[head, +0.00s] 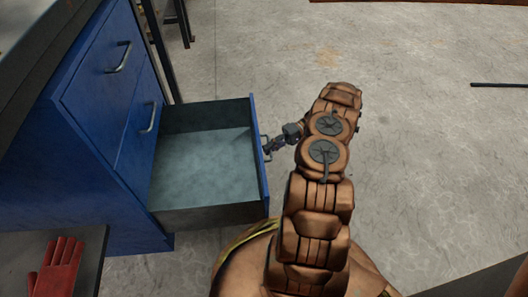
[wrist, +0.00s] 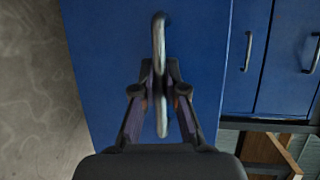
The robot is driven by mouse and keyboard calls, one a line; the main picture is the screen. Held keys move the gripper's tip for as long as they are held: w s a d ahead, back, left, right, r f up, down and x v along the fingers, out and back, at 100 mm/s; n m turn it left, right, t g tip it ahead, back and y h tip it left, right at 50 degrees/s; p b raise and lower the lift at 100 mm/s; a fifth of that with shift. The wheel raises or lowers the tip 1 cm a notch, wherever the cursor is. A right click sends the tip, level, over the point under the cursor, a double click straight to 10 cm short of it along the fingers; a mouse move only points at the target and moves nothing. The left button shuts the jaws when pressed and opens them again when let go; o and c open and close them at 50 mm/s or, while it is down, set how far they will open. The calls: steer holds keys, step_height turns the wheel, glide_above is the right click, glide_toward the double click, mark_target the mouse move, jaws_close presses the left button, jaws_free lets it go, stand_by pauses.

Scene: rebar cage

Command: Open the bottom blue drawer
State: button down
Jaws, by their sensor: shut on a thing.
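The bottom blue drawer (head: 205,165) is pulled far out of the blue cabinet (head: 85,165) in the head view, and its grey inside looks empty. Its blue front (wrist: 95,60) fills the middle of the wrist view. My gripper (head: 270,146) is at the outer side of the drawer front in the head view. In the wrist view my gripper (wrist: 160,85) is shut on the metal drawer handle (wrist: 159,40), with the fingers on both sides of the bar. The fingers hide the handle's middle part.
Two upper drawers with metal handles (head: 119,57) are shut. A red glove (head: 57,268) lies on a dark surface at the lower left. A dark bar (head: 500,85) lies on the concrete floor at the right. The floor (head: 420,150) right of my arm is mostly clear.

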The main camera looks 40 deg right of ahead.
steer(key=shift+s+d+f, duration=0.1)
steer(key=shift+s+d, duration=0.2)
steer(key=shift+s, duration=0.05)
steer(key=c, duration=1.2)
jaws_free()
steer(key=shift+d, duration=0.1)
